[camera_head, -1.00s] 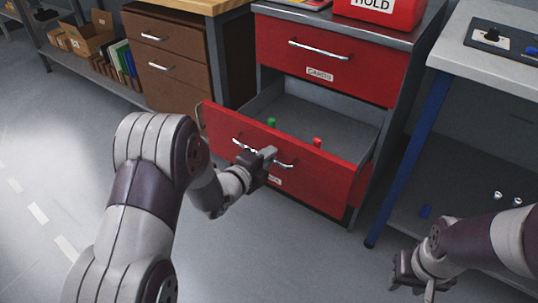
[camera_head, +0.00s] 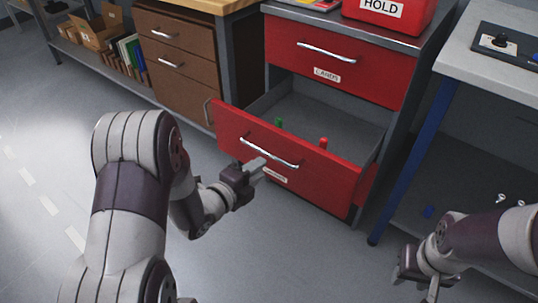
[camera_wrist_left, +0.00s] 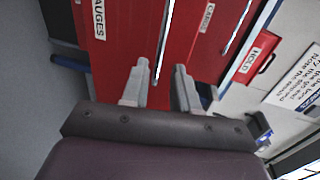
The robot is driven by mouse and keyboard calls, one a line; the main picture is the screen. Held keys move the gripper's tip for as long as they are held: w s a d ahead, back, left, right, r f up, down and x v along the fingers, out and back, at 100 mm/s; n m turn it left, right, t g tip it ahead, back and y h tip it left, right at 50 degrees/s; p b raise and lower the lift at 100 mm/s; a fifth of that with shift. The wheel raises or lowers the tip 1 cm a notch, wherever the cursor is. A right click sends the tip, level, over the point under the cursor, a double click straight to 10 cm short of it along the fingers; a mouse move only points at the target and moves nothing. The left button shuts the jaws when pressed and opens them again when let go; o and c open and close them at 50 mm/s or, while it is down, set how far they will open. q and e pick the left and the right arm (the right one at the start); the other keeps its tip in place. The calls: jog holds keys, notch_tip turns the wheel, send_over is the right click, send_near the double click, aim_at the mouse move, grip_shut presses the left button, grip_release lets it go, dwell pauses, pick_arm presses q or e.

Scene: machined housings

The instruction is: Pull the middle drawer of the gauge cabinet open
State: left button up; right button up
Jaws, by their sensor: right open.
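The red gauge cabinet stands in the middle of the head view. Its upper drawer (camera_head: 335,70), labelled CARDS, is shut. The drawer below it (camera_head: 290,160) is pulled well out, with a green and a red item inside; its label reads GAUGES in the left wrist view (camera_wrist_left: 98,20). Its silver handle (camera_head: 268,150) also shows in the left wrist view (camera_wrist_left: 164,40). My left gripper (camera_head: 258,168) is just in front of this handle, fingers apart and empty, clear of the bar. My right gripper (camera_head: 420,284) is open and empty at the lower right.
A red HOLD box (camera_head: 395,12) sits on the cabinet top. A brown drawer unit (camera_head: 178,60) stands to the left. A grey bench (camera_head: 500,70) with a blue leg (camera_head: 410,165) stands to the right. The floor before the open drawer is clear.

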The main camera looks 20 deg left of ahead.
pick_arm(q)
jog(key=v, duration=0.4)
jog(key=shift+s+a+p, duration=0.1)
jog(key=shift+s+p, duration=0.25)
jog(key=shift+p, duration=0.05)
